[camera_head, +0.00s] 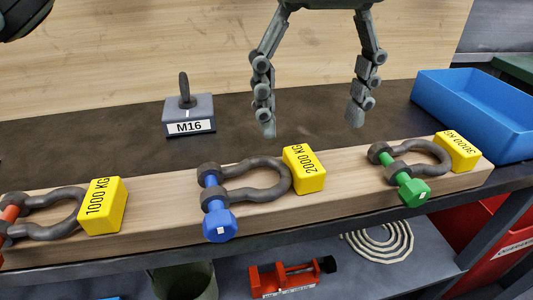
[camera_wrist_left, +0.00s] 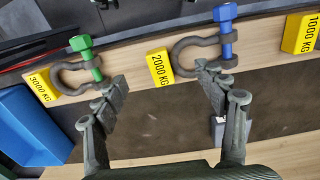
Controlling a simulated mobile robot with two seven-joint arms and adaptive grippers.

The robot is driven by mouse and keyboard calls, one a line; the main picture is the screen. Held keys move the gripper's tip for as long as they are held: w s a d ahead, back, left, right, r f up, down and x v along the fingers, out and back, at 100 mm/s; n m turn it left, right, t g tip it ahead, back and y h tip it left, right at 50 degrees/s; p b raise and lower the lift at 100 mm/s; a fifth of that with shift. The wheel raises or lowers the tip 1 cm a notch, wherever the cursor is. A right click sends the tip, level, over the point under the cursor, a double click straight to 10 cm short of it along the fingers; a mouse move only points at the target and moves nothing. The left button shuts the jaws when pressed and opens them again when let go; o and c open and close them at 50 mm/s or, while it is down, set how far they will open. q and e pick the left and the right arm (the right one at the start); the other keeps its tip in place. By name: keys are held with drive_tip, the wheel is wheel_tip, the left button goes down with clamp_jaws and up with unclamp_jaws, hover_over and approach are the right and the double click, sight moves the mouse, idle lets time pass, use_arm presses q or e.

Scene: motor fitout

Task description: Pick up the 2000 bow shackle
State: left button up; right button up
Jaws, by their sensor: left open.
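The 2000 bow shackle (camera_head: 258,178) is grey with a blue pin (camera_head: 219,222). It lies on a wooden beam beside a yellow block marked 2000 KG (camera_head: 304,169). My left gripper (camera_head: 312,122) is open and empty, its fingers pointing down above the dark mat behind the beam. It is apart from the shackle. In the left wrist view the shackle (camera_wrist_left: 181,54) shows past the fingers (camera_wrist_left: 162,82), partly behind the right-hand finger. The 2000 KG block (camera_wrist_left: 159,67) lies between the two fingertips there. My right gripper is not clearly in view.
A 1000 KG shackle with a red pin (camera_head: 55,228) lies left on the beam. A 3000 KG shackle with a green pin (camera_head: 427,148) lies right. An M16 block (camera_head: 189,116) stands behind. A blue bin (camera_head: 472,112) is at the right. A red vise (camera_head: 290,278) sits below.

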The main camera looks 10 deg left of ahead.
sight(298, 167)
use_arm(q)
drive_tip(key=shift+a+f, duration=0.15)
drive_tip(key=shift+f, duration=0.2)
drive_tip(key=f, duration=0.7)
drive_tip(key=shift+w+a+p, duration=0.2)
drive_tip(key=shift+a+p, duration=0.2)
use_arm(e)
drive_tip(key=shift+s+f, duration=0.25)
drive_tip(key=shift+f, duration=0.55)
use_arm(q)
drive_tip(key=shift+c, duration=0.3)
clamp_jaws()
